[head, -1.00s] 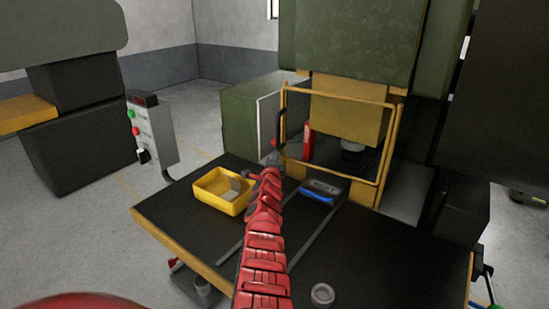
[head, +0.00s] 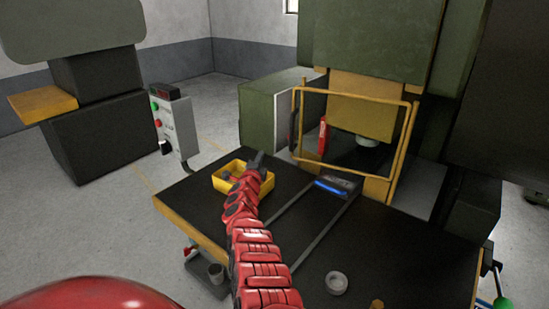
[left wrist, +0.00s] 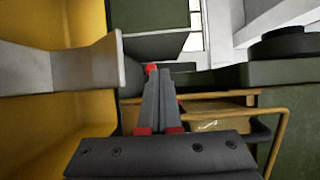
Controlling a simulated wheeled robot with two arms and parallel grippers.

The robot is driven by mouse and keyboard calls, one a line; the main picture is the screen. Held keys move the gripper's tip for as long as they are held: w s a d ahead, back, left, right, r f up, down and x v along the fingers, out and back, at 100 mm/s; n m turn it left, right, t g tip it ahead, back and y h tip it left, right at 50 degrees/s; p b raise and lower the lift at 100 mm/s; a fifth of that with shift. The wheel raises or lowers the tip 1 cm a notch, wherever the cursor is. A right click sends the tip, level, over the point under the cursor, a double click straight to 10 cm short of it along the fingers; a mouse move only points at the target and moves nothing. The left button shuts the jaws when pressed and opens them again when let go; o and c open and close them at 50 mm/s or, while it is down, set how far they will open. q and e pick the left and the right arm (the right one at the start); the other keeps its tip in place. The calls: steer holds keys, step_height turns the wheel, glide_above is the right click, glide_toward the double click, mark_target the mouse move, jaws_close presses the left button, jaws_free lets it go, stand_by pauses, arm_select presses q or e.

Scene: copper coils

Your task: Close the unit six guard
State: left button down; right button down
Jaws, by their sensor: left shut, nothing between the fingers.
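The guard is a yellow tube frame (head: 355,95) standing across the front of the green press in the head view. A dark handle (head: 293,132) is on its left upright. I cannot tell if the frame sits flush. Part of the frame also shows at the right of the left wrist view (left wrist: 283,125). My left gripper (head: 257,158) is shut and empty, left of the handle and apart from it, above the back of the yellow bin. Its closed fingers show in the left wrist view (left wrist: 159,95). My right gripper is not in view.
The yellow bin (head: 228,186) stands on the dark table (head: 300,245). A black and blue block (head: 337,186) lies before the guard. A grey ring (head: 336,282) lies near the front. A control box (head: 178,128) stands at the left. The middle of the table is mostly clear.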

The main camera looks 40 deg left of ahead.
arm_select(q)
steer(key=shift+m+y, duration=0.3)
steer(key=shift+y, duration=0.1)
steer(key=s+a+r+p, duration=0.1)
steer(key=r, duration=0.1)
steer(key=s+a+r, duration=0.2)
steer(key=shift+a+p, duration=0.25)
steer(key=shift+p, duration=0.15)
steer(key=shift+s+d+r+m+t+p, duration=0.2)
steer(key=shift+s+d+r+t+p, duration=0.05)
steer(key=shift+s+r+p, duration=0.25)
steer(key=shift+s+d+r+m+t+p, duration=0.25)
steer(key=shift+s+r, duration=0.1)
steer(key=shift+r, duration=0.25)
steer(key=d+h+p, duration=0.2)
steer(key=d, duration=0.3)
steer(key=m+h+p, duration=0.1)
steer(key=h, duration=0.2)
glide_toward(294, 154)
steer(key=shift+t, duration=0.3)
steer(key=x, duration=0.5)
steer(key=shift+a+f, duration=0.1)
steer(key=shift+f, duration=0.1)
steer(key=shift+w+a+f+b, duration=0.2)
steer(key=shift+w+b, duration=0.15)
steer(key=shift+w, duration=0.2)
steer(key=shift+w+r, duration=0.15)
steer(key=shift+w, duration=0.2)
